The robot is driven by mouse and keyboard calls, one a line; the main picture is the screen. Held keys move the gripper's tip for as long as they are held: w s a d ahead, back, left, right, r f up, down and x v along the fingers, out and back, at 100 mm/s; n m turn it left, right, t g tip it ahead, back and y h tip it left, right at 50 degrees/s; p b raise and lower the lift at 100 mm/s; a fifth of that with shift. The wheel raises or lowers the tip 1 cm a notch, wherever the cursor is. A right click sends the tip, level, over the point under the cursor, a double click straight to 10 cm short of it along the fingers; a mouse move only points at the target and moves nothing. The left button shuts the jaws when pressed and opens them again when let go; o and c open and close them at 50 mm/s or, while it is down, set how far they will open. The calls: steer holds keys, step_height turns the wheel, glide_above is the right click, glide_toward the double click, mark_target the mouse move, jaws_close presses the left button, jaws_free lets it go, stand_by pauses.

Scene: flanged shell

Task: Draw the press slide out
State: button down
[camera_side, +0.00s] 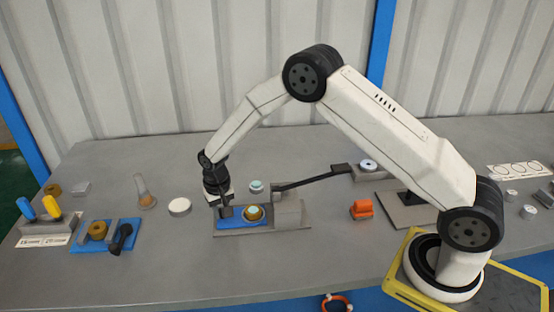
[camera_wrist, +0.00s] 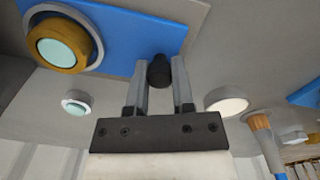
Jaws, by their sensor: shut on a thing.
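The press slide (camera_side: 233,224) is a blue plate lying on a grey base, left of the grey press block (camera_side: 289,208). It carries a brass-coloured ring part (camera_side: 253,214) with a pale teal centre, outside the block. In the wrist view the slide (camera_wrist: 135,25) and the brass part (camera_wrist: 57,45) show at the upper left. My gripper (camera_side: 224,208) points down at the slide's left end. In the wrist view my gripper (camera_wrist: 159,85) has its fingers on both sides of a dark knob (camera_wrist: 159,71) at the slide's edge and is shut on it.
A dark lever (camera_side: 312,180) runs right from the press block. A teal-topped part (camera_side: 257,186) stands behind the slide, and a white disc (camera_side: 180,206) lies to its left. A blue fixture (camera_side: 92,237) with a dark handle stands farther left. Table in front is clear.

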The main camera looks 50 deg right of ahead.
steer(key=shift+w+a, duration=0.4)
steer(key=shift+a, duration=0.05)
steer(key=shift+c, duration=2.4)
jaws_free()
steer(key=shift+w+a, duration=0.1)
steer(key=shift+r, duration=0.15)
step_height(320, 180, up, 8)
steer(key=shift+f, duration=0.2)
